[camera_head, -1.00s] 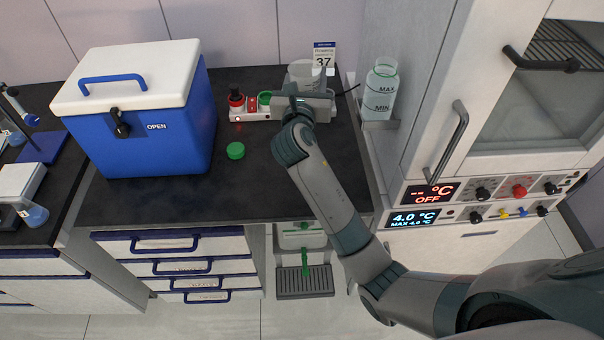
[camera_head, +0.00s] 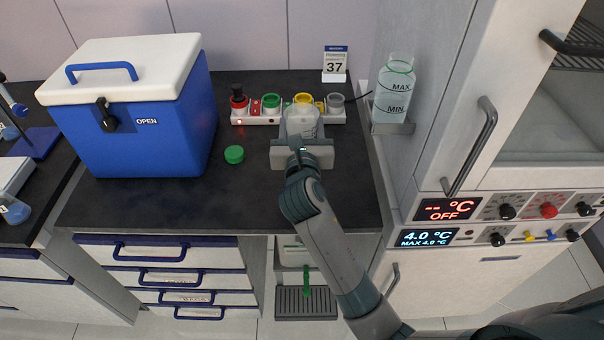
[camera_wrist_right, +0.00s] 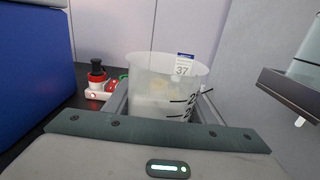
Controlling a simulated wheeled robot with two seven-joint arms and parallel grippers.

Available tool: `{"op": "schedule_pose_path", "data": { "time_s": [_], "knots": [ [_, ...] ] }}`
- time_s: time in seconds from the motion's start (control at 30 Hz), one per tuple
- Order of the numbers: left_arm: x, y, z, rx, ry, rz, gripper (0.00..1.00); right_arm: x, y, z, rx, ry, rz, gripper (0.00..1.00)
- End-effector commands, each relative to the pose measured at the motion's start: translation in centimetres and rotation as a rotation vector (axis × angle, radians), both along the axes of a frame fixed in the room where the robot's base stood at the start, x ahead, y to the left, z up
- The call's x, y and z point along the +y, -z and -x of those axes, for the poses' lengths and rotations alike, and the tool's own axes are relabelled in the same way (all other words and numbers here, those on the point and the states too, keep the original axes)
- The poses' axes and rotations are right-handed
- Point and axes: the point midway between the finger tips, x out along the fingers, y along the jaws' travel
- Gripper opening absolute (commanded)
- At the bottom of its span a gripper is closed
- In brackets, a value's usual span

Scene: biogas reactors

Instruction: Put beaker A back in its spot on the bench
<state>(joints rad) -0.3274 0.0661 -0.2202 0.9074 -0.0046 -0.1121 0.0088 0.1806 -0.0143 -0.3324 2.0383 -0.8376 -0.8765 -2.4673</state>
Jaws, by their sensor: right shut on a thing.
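A clear plastic beaker (camera_head: 301,122) with black marks is held in my right gripper (camera_head: 302,140). The gripper's jaws are shut on its sides, over the dark bench (camera_head: 210,200), in front of a white strip of coloured round sockets. In the right wrist view the beaker (camera_wrist_right: 165,85) stands upright between the fingers and holds some pale content. No letter on it can be read. I cannot tell whether its base touches the bench. My left gripper is not in view.
The strip (camera_head: 262,117) holds red, green, yellow and grey sockets; a black-topped piece sits in the red one. A green cap (camera_head: 234,154) lies left of the gripper. A blue cooler (camera_head: 140,110), a "37" sign (camera_head: 334,65) and a marked bottle (camera_head: 394,90) stand around.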

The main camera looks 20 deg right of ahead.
Motion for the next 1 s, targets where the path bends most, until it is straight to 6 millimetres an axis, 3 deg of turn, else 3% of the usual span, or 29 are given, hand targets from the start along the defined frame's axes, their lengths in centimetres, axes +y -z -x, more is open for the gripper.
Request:
{"op": "schedule_pose_path", "data": {
  "time_s": [0.17, 0.5, 1.0],
  "knots": [
    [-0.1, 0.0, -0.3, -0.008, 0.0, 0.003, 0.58, -0.1, 1.3, 0.0, 0.003, 0.002, 0.0, 0.19],
    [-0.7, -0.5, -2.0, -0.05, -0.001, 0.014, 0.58, 0.0, 6.0, 0.0, 0.003, 0.002, 0.0, 0.19],
    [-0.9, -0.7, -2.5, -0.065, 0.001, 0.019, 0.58, 0.0, 7.2, 0.0, 0.003, 0.001, -0.001, 0.19]
  ]
}}
